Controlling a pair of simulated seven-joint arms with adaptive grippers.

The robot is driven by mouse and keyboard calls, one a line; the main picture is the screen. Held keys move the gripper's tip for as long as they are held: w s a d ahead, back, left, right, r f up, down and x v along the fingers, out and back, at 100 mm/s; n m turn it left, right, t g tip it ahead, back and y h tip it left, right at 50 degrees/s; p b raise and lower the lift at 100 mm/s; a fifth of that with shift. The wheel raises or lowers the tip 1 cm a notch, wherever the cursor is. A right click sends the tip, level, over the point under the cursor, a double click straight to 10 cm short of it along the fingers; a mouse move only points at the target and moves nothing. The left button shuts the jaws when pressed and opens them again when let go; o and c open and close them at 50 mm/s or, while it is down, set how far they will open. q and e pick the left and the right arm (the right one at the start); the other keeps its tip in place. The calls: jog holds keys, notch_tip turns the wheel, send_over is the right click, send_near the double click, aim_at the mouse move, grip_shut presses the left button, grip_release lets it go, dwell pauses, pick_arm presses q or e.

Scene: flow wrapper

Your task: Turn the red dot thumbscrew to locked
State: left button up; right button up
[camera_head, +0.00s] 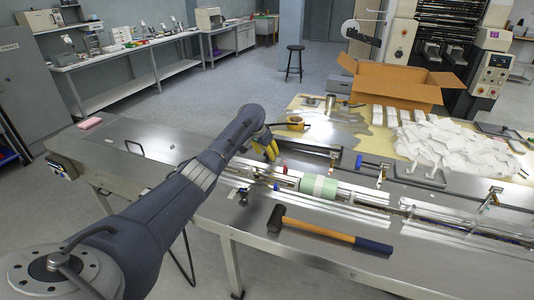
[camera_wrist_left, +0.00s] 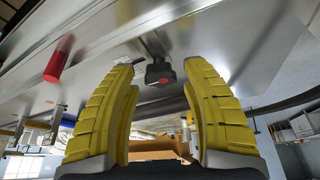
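The red dot thumbscrew (camera_wrist_left: 161,72) is a small black knob with a red dot on its face. In the left wrist view it sits between and just beyond the tips of my left gripper (camera_wrist_left: 157,66), with no visible contact. The yellow fingers are spread with a gap between them and hold nothing. In the head view my left gripper (camera_head: 270,149) is over the metal machine table (camera_head: 182,156); I cannot single out the thumbscrew there. Whether it stands locked or not I cannot tell. My right gripper is not in view.
A red cylinder (camera_wrist_left: 58,62) stands to the left in the wrist view. A green-and-white roll (camera_head: 319,187) lies along the rails. A hammer (camera_head: 325,234) with a wooden handle lies at the front. A cardboard box (camera_head: 393,84) and white wrappers (camera_head: 452,142) are behind.

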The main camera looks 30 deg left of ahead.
pick_arm(q)
jog(key=shift+o, duration=0.7)
jog(key=v, duration=1.2)
jog(key=shift+w, duration=0.1)
